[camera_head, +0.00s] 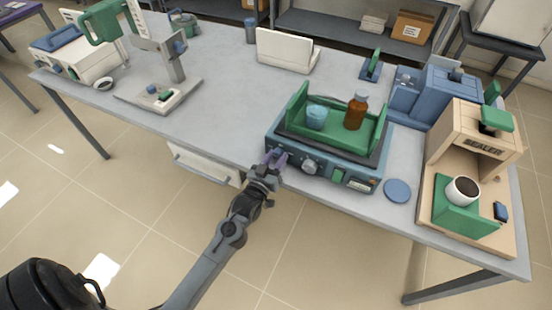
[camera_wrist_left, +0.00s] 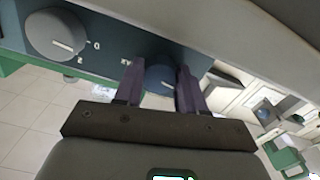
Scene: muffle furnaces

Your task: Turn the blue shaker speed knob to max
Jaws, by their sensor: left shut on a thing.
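The blue shaker (camera_head: 325,172) stands at the front edge of the bench, with a green tray on top. My left gripper (camera_head: 276,158) is at the left end of its front panel. In the wrist view my left gripper (camera_wrist_left: 160,88) has its two purple fingers on either side of a blue knob (camera_wrist_left: 160,76), shut on it. The fingers hide part of this knob. A larger grey knob (camera_head: 309,166) sits to the right on the panel in the head view. This grey knob also shows in the wrist view (camera_wrist_left: 56,35), with a pale pointer line and small marks beside it. My right gripper is not in view.
The green tray (camera_head: 297,101) holds a blue beaker (camera_head: 316,117) and a brown bottle (camera_head: 356,112). A blue disc (camera_head: 397,190) lies right of the shaker, then a wooden sealer (camera_head: 470,145). The bench (camera_head: 225,105) is clear to the left of the shaker.

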